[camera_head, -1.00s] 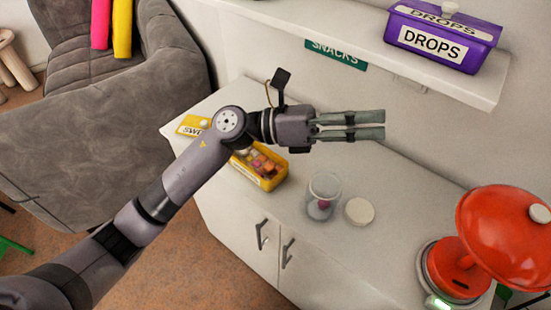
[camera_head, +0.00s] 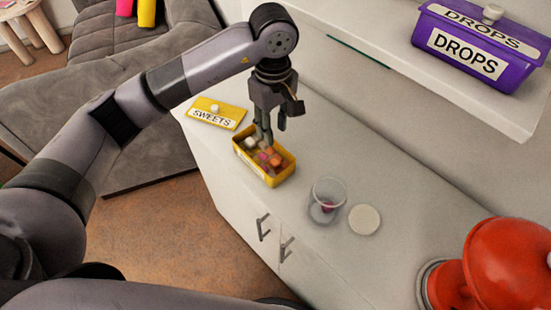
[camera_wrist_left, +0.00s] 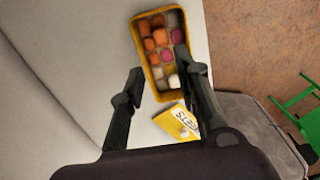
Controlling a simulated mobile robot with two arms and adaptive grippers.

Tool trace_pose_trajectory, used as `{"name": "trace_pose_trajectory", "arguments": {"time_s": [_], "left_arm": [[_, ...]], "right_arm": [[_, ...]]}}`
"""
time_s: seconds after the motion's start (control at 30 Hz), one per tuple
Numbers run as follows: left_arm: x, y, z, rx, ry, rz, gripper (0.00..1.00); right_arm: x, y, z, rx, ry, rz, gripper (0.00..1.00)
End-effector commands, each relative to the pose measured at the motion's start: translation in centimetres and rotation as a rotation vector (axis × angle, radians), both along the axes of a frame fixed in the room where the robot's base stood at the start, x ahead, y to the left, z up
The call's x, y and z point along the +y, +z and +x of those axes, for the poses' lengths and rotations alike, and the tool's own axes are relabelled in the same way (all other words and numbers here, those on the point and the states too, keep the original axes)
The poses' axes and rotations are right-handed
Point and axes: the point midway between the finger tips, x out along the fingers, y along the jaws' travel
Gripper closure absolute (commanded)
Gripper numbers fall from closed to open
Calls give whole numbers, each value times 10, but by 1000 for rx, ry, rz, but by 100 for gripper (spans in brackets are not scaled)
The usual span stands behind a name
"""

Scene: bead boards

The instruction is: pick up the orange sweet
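The yellow sweets box (camera_head: 262,178) stands open on the white cabinet top, with orange, pink and white sweets in it. Several sweets look orange; one orange sweet (camera_wrist_left: 160,36) shows in the left wrist view, and an orange sweet (camera_head: 276,160) shows near the box's right side in the head view. My left gripper (camera_head: 270,130) points down above the back part of the box. Its fingers are apart with nothing between them, and in the left wrist view the gripper (camera_wrist_left: 162,68) spans the box's near end. One finger overlaps the box edge there. My right gripper is out of view.
The yellow SWEETS lid (camera_head: 216,113) lies left of the box. A clear jar (camera_head: 327,200) with a dark pink thing inside and a round pale lid (camera_head: 364,219) stand to the right. A purple DROPS box (camera_head: 478,50) sits on the shelf above. A red machine (camera_head: 507,265) is at right.

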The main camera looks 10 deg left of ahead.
Motion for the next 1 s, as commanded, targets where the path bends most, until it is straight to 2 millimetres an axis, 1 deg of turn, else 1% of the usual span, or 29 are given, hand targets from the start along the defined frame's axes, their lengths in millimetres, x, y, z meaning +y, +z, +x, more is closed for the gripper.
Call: {"name": "trace_pose_trajectory", "arguments": {"time_s": [0.03,0.2,0.3,0.47,0.57,0.7,0.83,1.0], "left_arm": [[0,-9,-2,7,1,0,70],[0,-43,-2,6,0,-1,70],[0,-56,-1,4,1,-2,70],[1,-65,0,3,0,-2,70],[3,-74,-1,5,3,-2,70],[7,-96,-1,7,2,-2,70],[6,-111,0,2,1,-3,70],[6,-116,1,0,0,-3,70]], "right_arm": [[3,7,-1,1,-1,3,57],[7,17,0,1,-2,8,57],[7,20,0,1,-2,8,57],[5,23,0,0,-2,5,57],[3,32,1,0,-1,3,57],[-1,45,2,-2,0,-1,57],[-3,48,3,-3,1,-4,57],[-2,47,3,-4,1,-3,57]]}}
